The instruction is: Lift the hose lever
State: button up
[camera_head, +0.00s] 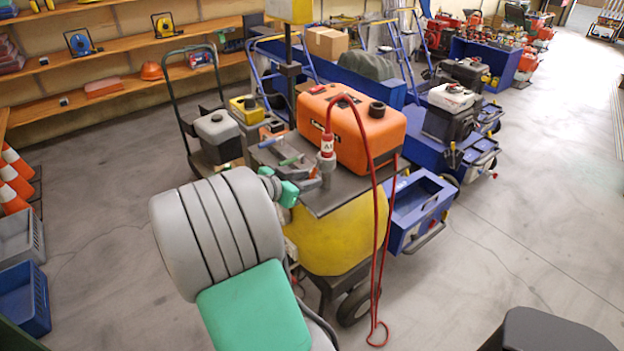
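A red hose (367,140) arches up from a red-and-white tagged fitting (327,147) and hangs down past the cart's front to a loop on the floor. The fitting stands upright on a grey valve body (327,164) in front of the orange tank (352,128). I cannot clearly make out a separate lever. My grey and green arm comes from the lower left. My gripper (308,179) is at the cart top, just left of and below the fitting. Its fingers are small and partly hidden, so contact and opening cannot be told.
The dark cart top (335,192) carries small hand tools (292,160) left of the fitting. A yellow drum (345,238) sits below it. A hand truck (196,120) stands behind left, and a blue cart (418,208) stands right. Floor is open at far right and left.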

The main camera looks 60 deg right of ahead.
jog(key=x, duration=0.2)
jog(key=shift+d+f, duration=0.1)
jog(key=shift+d, duration=0.15)
grip_shut()
dwell(1.2)
